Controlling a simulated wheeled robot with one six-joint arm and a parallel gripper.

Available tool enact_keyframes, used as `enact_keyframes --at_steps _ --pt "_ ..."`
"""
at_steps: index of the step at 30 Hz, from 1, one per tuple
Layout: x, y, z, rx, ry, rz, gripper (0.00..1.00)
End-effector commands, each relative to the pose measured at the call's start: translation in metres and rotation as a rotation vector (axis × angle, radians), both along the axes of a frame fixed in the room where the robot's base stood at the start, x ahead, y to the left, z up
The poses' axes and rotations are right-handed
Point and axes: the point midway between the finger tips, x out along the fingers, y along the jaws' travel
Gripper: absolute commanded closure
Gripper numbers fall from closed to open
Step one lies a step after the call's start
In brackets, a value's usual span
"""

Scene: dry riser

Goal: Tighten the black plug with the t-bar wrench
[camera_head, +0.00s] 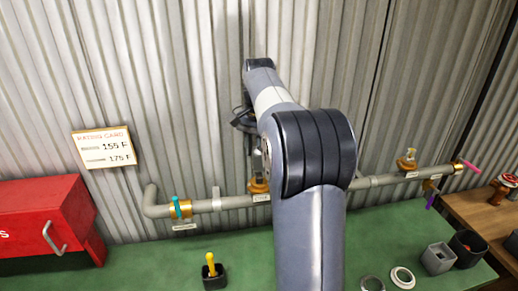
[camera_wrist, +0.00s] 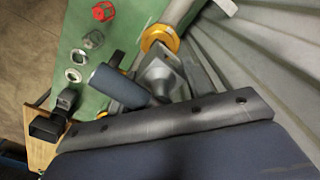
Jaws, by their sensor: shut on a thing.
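My gripper (camera_head: 245,120) is in front of the corrugated wall, above a brass fitting (camera_head: 258,185) on the grey pipe, and a thin stem shows below it. In the wrist view my gripper (camera_wrist: 172,75) is shut on a tool, which I take for the t-bar wrench. A thick dark blue-grey bar (camera_wrist: 117,85) sticks out to the left of the fingers there. A brass fitting (camera_wrist: 160,38) on the pipe lies just beyond the fingertips. I cannot make out the black plug, nor whether the tool touches the fitting.
The pipe (camera_head: 375,181) runs along the wall, with a teal lever (camera_head: 177,207) and another brass fitting (camera_head: 406,161). The green bench (camera_head: 150,265) holds a red box (camera_head: 45,220), a yellow-handled lever (camera_head: 211,268), rings (camera_head: 402,277) and a dark cup (camera_head: 467,248). A wooden table stands at right.

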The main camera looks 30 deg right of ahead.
Motion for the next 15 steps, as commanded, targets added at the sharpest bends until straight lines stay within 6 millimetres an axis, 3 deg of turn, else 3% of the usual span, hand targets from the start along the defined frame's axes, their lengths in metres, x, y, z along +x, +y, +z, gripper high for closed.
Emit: enact_keyframes --at_steps 15 --pt "0.0 0.0 -0.014 -0.001 -0.001 0.0 0.89"
